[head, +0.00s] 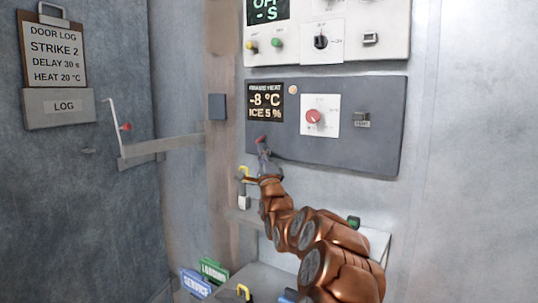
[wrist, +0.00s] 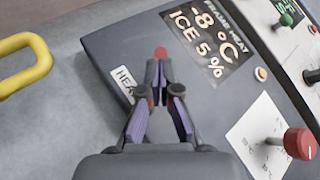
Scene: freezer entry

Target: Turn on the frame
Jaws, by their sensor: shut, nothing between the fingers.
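The frame heat panel (head: 345,150) is a dark grey box on the wall. Its display (head: 265,101) reads "-8 °C, ICE 5 %" and also shows in the wrist view (wrist: 207,38). A small red-tipped control (head: 261,139) sits below the display; in the wrist view its red tip (wrist: 160,52) is just beyond my fingertips, beside a partly hidden label (wrist: 126,84) starting "HEA". My gripper (head: 264,152) is shut and empty at this control; I cannot tell whether it touches. A red knob (head: 314,117) on a white plate is to the right.
A small round lamp (head: 292,89) is beside the display. Above is a white panel (head: 385,45) with toggles and a black dial (head: 320,42). A yellow handle (wrist: 30,62) is left of the panel. A shelf edge and signs (head: 213,270) are below; a door log (head: 55,55) hangs left.

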